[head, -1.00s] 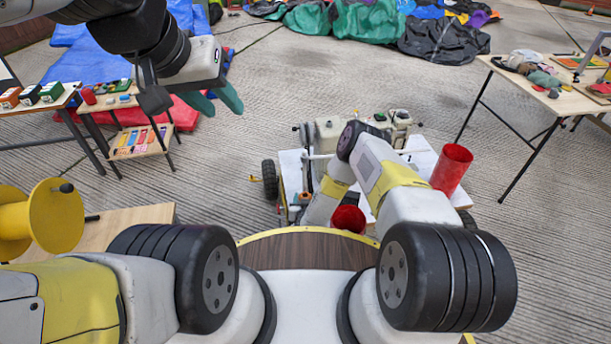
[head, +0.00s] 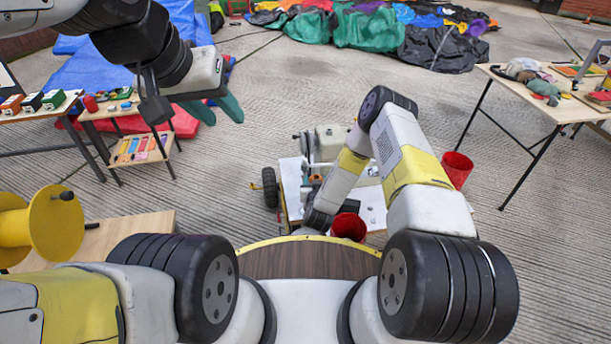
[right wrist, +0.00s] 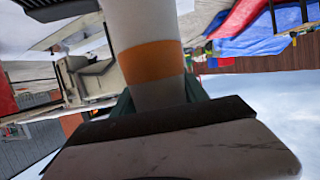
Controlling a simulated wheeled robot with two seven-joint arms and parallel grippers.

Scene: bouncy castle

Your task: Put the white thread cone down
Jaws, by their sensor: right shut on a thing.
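The white thread cone (right wrist: 145,30) shows large in the right wrist view, white with an orange band. My right gripper (right wrist: 160,98) is shut on it, with green fingers at either side of its lower part. In the head view the right forearm bends down over the white cart, and the right gripper and the cone are hidden. My left gripper (head: 215,105) hangs at the upper left with its teal fingers apart and empty.
A white cart (head: 292,188) with machinery stands ahead, with a red cup (head: 348,226) and a red cylinder (head: 457,168) near my right arm. Tables stand at left (head: 100,113) and right (head: 548,108). A yellow spool (head: 55,222) is at near left. Open paving lies between.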

